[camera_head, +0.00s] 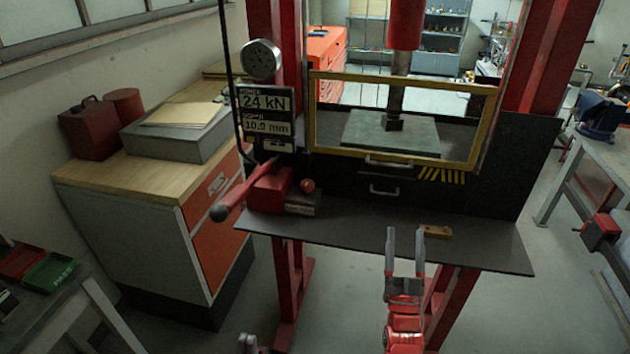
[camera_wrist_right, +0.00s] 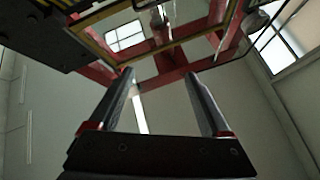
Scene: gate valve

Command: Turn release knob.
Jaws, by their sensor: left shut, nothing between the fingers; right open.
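A small round red knob (camera_head: 308,185), which looks like the release knob, sits at the right of the red pump block (camera_head: 268,190) on the press's dark shelf. A red lever with a dark ball end (camera_head: 220,213) slants from the block to the left. My right gripper (camera_head: 405,238) is open and empty, fingers pointing up, at the shelf's front edge, right of and below the knob. Its two spread fingers also show in the right wrist view (camera_wrist_right: 163,85). Only the tip of my left gripper (camera_head: 248,342) shows at the bottom edge, below the shelf and apart from the knob.
The display (camera_head: 266,115) reads 24 kN and 10.9 mm, under a round gauge (camera_head: 261,60). A yellow-framed guard (camera_head: 488,120) covers the press opening. A small wooden piece (camera_head: 436,231) lies on the shelf (camera_head: 350,228). A cabinet (camera_head: 150,185) stands left; a workbench (camera_head: 600,150) stands right.

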